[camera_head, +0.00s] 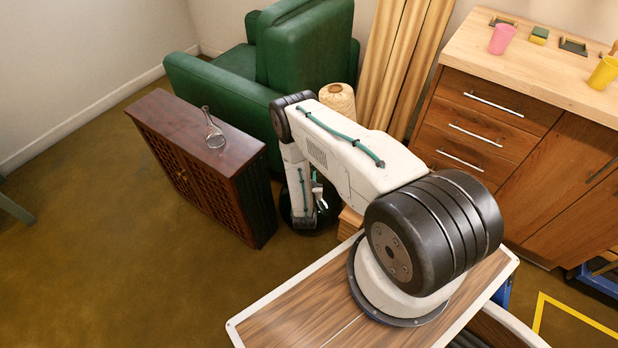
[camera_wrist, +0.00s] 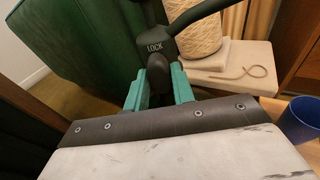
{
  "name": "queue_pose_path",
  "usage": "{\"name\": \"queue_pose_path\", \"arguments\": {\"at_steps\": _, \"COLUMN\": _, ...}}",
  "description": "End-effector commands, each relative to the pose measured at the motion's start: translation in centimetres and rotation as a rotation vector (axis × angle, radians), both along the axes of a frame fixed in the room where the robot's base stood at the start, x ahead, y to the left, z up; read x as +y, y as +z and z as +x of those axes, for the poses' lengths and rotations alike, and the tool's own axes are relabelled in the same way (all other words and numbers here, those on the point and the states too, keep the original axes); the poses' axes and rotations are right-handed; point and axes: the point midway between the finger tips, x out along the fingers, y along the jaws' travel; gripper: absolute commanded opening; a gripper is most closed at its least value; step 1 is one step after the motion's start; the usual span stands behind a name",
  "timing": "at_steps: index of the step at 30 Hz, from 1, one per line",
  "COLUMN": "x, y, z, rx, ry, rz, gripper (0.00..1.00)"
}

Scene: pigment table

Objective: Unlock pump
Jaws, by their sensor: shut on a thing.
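In the wrist view the black pump (camera_wrist: 150,46) stands in front of me, with the word LOCK on its body and a curved dark handle (camera_wrist: 197,14) rising to the upper right. A rounded dark knob (camera_wrist: 158,72) sits just below the word. My gripper (camera_wrist: 159,84) has its teal fingers on both sides of this knob and is shut on it. In the head view a glossy black round part (camera_head: 327,200), which looks like the pump's base, is on the floor beside the armchair. My arm hides much of it and the gripper's tips.
A dark cabinet (camera_head: 170,130) with a glass flask (camera_head: 213,135) stands left of the pump. A green armchair (camera_head: 225,88) is behind. A twine cone (camera_wrist: 198,40) sits on a light stool (camera_wrist: 235,62). A blue cup (camera_wrist: 300,120) is at right. Wooden drawers (camera_head: 480,125) stand farther right.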

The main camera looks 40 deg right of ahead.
Motion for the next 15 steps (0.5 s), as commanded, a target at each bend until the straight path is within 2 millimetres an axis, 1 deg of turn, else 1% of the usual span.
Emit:
{"name": "queue_pose_path", "arguments": {"at_steps": 10, "x": 0.00, "y": -0.07, "z": -0.13, "rx": 0.002, "ry": -0.001, "rz": 0.001, "gripper": 0.02}}
{"name": "queue_pose_path", "arguments": {"at_steps": 11, "x": 0.00, "y": -0.07, "z": -0.13, "rx": 0.002, "ry": -0.001, "rz": 0.001, "gripper": 0.33}}
{"name": "queue_pose_path", "arguments": {"at_steps": 12, "x": 0.00, "y": -0.07, "z": -0.13, "rx": 0.002, "ry": -0.001, "rz": 0.001, "gripper": 0.44}}
{"name": "queue_pose_path", "arguments": {"at_steps": 13, "x": -0.01, "y": -0.06, "z": -0.13, "rx": 0.002, "ry": -0.001, "rz": 0.001, "gripper": 0.46}}
{"name": "queue_pose_path", "arguments": {"at_steps": 15, "x": -0.01, "y": -0.05, "z": -0.10, "rx": 0.001, "ry": -0.001, "rz": 0.001, "gripper": 0.46}}
